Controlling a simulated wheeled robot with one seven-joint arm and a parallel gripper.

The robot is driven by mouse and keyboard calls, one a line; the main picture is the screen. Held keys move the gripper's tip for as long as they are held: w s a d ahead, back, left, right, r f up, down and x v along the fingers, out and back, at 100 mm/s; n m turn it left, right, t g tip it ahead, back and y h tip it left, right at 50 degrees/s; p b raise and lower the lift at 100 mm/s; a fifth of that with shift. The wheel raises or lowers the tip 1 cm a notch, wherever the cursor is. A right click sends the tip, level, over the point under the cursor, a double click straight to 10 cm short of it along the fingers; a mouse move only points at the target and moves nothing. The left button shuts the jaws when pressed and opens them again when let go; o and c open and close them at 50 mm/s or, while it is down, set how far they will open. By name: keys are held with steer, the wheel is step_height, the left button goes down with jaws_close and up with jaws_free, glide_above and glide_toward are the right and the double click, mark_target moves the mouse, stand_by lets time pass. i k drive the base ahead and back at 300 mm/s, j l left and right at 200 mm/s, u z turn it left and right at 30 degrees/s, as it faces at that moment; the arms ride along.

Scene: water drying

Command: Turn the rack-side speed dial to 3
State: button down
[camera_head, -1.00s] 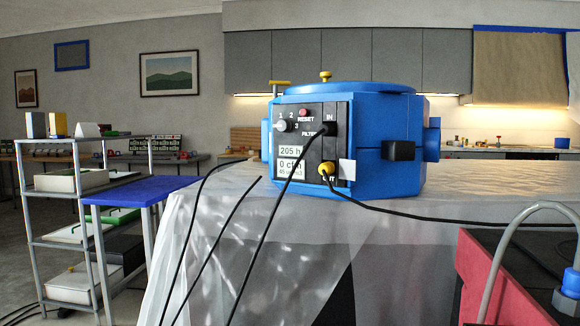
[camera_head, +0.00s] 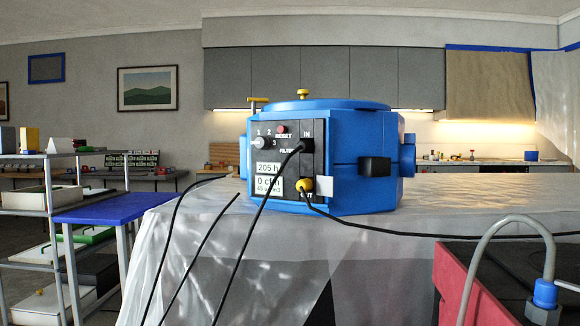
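A blue machine (camera_head: 340,165) stands on a table draped in clear plastic, near the middle of the view. Its black front panel (camera_head: 287,192) faces left and towards me. A grey speed dial (camera_head: 261,143) sits at the panel's upper left, with marks 1, 2 and 3 around it. Its setting is too small to tell. A red reset button (camera_head: 281,129) is just right of the dial. A display (camera_head: 268,169) below reads 205 h, and another (camera_head: 268,184) reads 0 cfm. My gripper is not in view.
A white-framed shelf rack (camera_head: 60,215) and a blue-topped stand (camera_head: 100,208) are at left. Black cables (camera_head: 245,230) hang from the panel across the plastic sheet (camera_head: 180,255). A red case (camera_head: 462,285) with a grey hose (camera_head: 478,262) is at lower right.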

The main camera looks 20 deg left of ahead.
mark_target(263, 143)
steer(key=i+j+u, duration=0.15)
steer(key=i+j, duration=0.15)
steer(key=i+j+u, duration=0.2)
steer(key=i, duration=0.25)
steer(key=i+j+u, duration=0.15)
steer(key=i+j, duration=0.15)
steer(key=i, duration=0.15)
